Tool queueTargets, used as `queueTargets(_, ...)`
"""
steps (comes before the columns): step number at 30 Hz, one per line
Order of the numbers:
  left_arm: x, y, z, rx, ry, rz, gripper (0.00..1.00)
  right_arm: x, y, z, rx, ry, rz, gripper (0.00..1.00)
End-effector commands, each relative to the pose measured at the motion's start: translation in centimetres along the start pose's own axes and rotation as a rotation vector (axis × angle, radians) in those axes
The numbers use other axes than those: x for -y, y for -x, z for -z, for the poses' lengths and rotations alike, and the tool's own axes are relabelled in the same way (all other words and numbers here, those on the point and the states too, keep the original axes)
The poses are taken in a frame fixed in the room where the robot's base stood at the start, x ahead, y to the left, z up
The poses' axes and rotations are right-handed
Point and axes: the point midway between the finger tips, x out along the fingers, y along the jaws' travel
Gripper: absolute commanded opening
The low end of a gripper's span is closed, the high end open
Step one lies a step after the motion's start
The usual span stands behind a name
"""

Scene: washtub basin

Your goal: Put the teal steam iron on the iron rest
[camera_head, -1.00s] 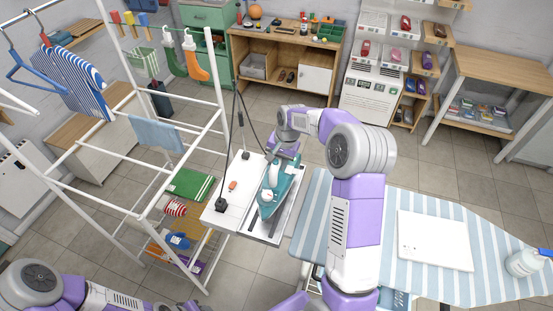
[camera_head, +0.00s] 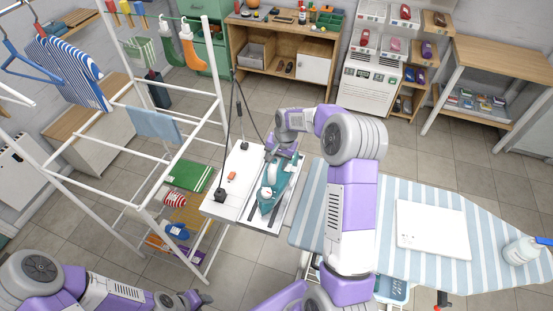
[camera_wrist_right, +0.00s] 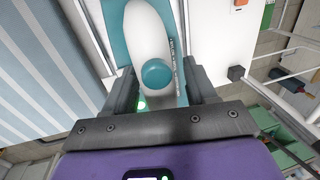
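The teal steam iron (camera_head: 281,186) with a white handle sits at the right side of a small white stand, over a pale, grey-edged panel (camera_head: 295,208) that looks like the iron rest. Its pointed end faces the viewer. My right gripper (camera_head: 280,153) is at the iron's far end. In the right wrist view the fingers (camera_wrist_right: 163,85) are spread either side of the iron's white handle (camera_wrist_right: 148,35) and teal knob, with a visible gap at the right finger. Whether the iron lies fully flat is hard to tell. My left gripper (camera_head: 197,298) is low at the left, its fingers unclear.
The stand's left part (camera_head: 225,193) holds a small orange item (camera_head: 232,175) and black fittings with a cord. A white drying rack (camera_head: 130,165) stands close on the left. A striped ironing board (camera_head: 385,185) with a white panel is on the right.

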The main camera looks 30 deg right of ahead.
Motion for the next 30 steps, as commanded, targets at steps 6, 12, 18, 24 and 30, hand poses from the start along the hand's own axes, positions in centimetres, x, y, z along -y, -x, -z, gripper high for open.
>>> queueTargets(6,0.0,0.0,0.0,0.000,0.000,0.000,0.43,0.0,0.0,0.0,0.000,0.000,0.000,0.61)
queueTargets(12,0.0,0.1,0.0,0.000,0.000,0.000,0.43,0.1,0.9,0.1,-0.002,0.000,0.001,0.61)
queueTargets(18,-0.1,0.3,0.0,0.000,0.000,0.000,0.43,0.1,4.6,0.1,-0.005,0.000,0.003,0.61)
queueTargets(24,-0.2,0.5,0.0,0.000,0.000,0.000,0.43,0.1,8.8,0.1,-0.004,0.000,0.002,0.61)
queueTargets(30,-0.2,0.6,0.0,0.000,0.000,0.000,0.43,0.1,11.5,0.0,-0.002,0.001,0.001,0.61)
